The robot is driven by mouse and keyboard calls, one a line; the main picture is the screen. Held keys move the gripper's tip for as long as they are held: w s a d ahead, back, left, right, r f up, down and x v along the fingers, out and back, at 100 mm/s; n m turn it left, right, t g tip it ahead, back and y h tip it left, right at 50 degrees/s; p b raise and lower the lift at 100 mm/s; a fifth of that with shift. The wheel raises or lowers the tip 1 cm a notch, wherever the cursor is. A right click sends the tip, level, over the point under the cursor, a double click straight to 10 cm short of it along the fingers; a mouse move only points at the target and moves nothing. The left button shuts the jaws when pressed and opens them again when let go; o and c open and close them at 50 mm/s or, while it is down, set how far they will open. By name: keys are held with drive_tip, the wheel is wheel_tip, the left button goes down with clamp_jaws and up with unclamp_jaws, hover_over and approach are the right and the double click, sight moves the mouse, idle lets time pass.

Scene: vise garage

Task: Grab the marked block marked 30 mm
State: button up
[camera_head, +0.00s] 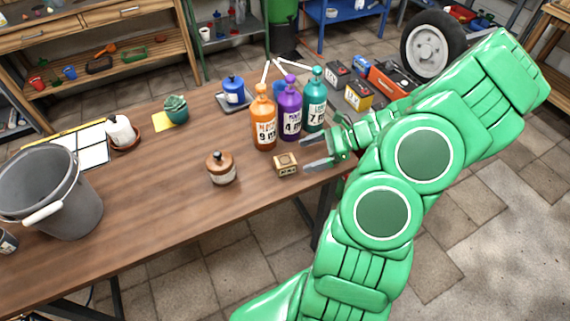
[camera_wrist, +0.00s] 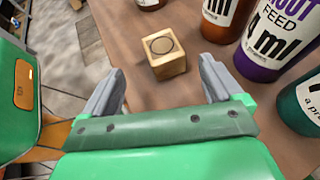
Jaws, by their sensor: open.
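A small light wooden block (camera_head: 286,164) stands on the brown table near its front edge. Its front face carries dark marking too small to read in the head view. In the wrist view the block (camera_wrist: 166,58) shows a dark ring on its top face. My gripper (camera_head: 326,142) is open and empty, to the right of the block, with its fingers pointing towards it. In the wrist view the block sits just beyond the gap between the two grey fingertips (camera_wrist: 160,70), apart from both. I see no readable 30 mm mark.
Orange (camera_head: 264,120), purple (camera_head: 290,110) and teal (camera_head: 314,100) bottles stand close behind the block. A brown lidded jar (camera_head: 221,170) stands to its left. A grey bucket (camera_head: 75,200) is at the far left. The table front between bucket and jar is clear.

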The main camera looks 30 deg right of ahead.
sight(288, 160)
drive_tip(key=shift+w+x, duration=0.2)
drive_tip(key=shift+x, duration=3.15)
drive_tip(key=shift+r, duration=0.1)
drive_tip(key=c, duration=1.3)
drive_tip(key=shift+o, duration=0.2)
drive_tip(key=shift+r, duration=0.1)
drive_tip(key=shift+r, duration=0.55)
wheel_tip(288, 160, up, 2)
drive_tip(key=shift+s+r, duration=0.1)
drive_tip(key=s+a+r, duration=0.3)
drive_tip(key=s+r, duration=0.6)
drive_tip(key=s, duration=0.4)
drive_tip(key=shift+s+a+r, duration=0.2)
drive_tip(key=shift+a+r, duration=0.05)
drive_tip(key=shift+a, duration=0.15)
